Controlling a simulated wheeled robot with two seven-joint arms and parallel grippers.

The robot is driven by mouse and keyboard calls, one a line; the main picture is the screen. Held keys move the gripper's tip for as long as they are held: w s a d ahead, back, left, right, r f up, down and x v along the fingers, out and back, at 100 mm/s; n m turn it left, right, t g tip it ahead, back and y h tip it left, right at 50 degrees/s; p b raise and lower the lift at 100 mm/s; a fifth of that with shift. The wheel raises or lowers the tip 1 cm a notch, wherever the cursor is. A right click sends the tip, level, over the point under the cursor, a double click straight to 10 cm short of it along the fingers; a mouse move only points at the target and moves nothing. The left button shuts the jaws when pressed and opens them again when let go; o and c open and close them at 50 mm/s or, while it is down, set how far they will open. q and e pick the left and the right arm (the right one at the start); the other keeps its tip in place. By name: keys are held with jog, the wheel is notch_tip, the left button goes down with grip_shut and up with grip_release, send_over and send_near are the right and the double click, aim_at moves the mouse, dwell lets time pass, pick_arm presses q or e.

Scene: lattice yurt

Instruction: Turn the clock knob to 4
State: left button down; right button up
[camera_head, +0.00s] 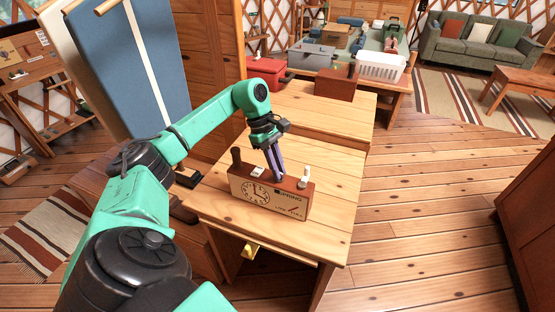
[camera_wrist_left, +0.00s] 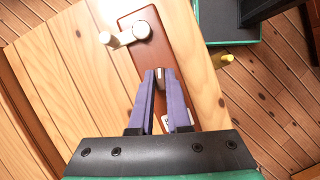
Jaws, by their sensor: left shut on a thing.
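A wooden clock box (camera_head: 285,204) stands on the light wooden table, with a round clock face on the left of its front. My left gripper (camera_head: 279,177) reaches down to the box's brown top from above. In the left wrist view, its purple fingers (camera_wrist_left: 160,76) are shut on a small pale knob (camera_wrist_left: 159,73) on that top. The fingers hide most of the knob, and I cannot read its setting. My right gripper is not in view.
The light wooden table (camera_head: 335,160) is bare around the box. Farther back are a brown box (camera_head: 337,82), a red case (camera_head: 266,70) and a white basket (camera_head: 381,67). Something small and yellow (camera_head: 250,250) shows below the table's front edge.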

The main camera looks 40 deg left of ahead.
pick_arm(q)
jog(key=shift+w+m+g, duration=0.1)
jog(key=shift+m+g, duration=0.2)
jog(key=shift+m, duration=0.8)
jog(key=c, duration=0.9)
grip_release()
jog(key=b+v, duration=0.1)
jog(key=v, duration=0.4)
jog(key=shift+w+r, duration=0.1)
jog(key=shift+r, duration=0.3)
jog(key=p+v, duration=0.4)
jog(key=v, duration=0.5)
jog(key=shift+p, duration=0.35)
